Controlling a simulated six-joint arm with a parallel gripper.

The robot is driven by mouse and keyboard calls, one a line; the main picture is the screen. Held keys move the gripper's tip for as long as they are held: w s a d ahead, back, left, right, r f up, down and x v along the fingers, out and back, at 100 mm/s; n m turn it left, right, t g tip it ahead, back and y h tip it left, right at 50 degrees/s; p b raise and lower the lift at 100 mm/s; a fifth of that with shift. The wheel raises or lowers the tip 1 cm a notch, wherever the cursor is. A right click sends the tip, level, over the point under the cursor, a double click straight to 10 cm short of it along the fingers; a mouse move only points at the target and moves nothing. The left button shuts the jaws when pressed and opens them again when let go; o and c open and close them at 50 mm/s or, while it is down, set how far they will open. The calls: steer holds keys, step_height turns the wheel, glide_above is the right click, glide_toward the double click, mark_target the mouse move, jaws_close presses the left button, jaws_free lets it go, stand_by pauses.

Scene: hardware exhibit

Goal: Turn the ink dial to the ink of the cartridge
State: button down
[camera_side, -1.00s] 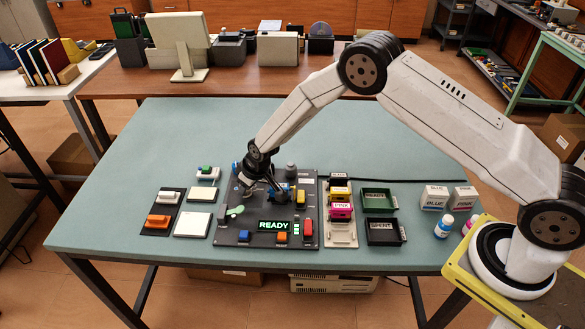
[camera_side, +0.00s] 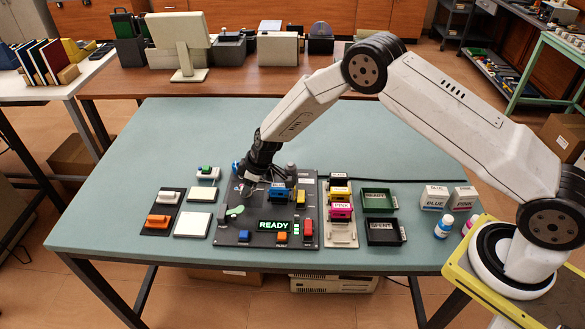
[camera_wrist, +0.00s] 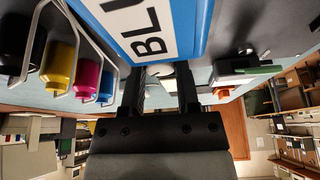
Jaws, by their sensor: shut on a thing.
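My gripper (camera_side: 252,184) is low over the back left part of the dark control panel (camera_side: 225,228). In the wrist view its fingers (camera_wrist: 161,92) stand a little apart, with a pale piece between them. I take it that they are shut on the ink dial, which the fingers largely hide; its setting cannot be read. A blue cartridge (camera_side: 281,197) sits on the panel just right of my gripper. Its label, cut off as "BLU", shows close up in the wrist view (camera_wrist: 150,30). The panel display (camera_side: 273,225) reads "READY".
Black, yellow (camera_wrist: 59,68), pink (camera_wrist: 88,77) and blue ink bottles stand in a wire rack. Right are a cartridge rack (camera_side: 341,234), green tray (camera_side: 377,199) and "SPENT" tray (camera_side: 384,233).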

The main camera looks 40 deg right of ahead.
steer(key=shift+w+d+n+g+y, duration=0.1)
steer(key=shift+n+g+y, duration=0.45)
steer(key=shift+n, duration=1.45)
steer(key=shift+c, duration=1.7)
jaws_free()
steer(key=shift+v, duration=3.35)
steer(key=shift+d+r, duration=0.2)
steer(key=shift+r, duration=0.3)
